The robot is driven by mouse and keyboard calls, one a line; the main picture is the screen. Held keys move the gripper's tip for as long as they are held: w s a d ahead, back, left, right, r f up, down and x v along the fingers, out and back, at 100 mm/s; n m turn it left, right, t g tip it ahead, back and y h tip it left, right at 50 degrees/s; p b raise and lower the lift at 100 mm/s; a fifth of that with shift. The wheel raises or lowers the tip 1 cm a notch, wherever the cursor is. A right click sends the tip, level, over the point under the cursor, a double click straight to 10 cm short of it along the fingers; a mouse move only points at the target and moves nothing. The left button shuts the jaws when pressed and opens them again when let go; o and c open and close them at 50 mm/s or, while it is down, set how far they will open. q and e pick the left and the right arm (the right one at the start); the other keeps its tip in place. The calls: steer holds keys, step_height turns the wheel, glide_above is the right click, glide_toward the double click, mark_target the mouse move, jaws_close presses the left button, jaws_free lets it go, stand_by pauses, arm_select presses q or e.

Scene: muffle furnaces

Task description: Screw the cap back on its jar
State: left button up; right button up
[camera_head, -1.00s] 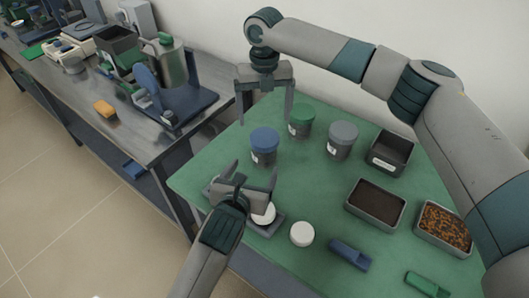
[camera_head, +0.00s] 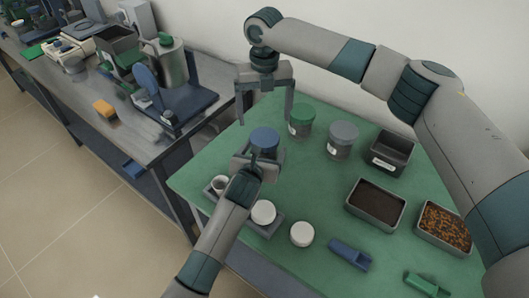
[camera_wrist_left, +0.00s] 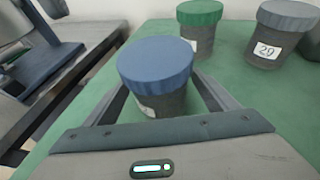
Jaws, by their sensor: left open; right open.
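A jar with a blue cap (camera_head: 264,137) stands at the left of the green table; the cap also shows in the left wrist view (camera_wrist_left: 155,62), above the grey jar body (camera_wrist_left: 162,104). The cap sits level on the jar; I cannot tell how tightly. My left gripper (camera_head: 262,160) is open, its fingers on either side of the jar in the wrist view; contact is unclear. The left gripper hides the jar's lower part in the head view. My right gripper (camera_head: 264,117) is open and empty, pointing down above and behind the blue cap.
A green-capped jar (camera_head: 301,120) and a grey-capped jar (camera_head: 342,140) stand to the right.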

mark_target(264, 137)
arm_select(q)
jaws_close()
arm_select(e)
steer(key=m, duration=0.9)
stand_by(0.4)
steer(key=shift+f, duration=0.1)
steer(key=shift+f, duration=3.9)
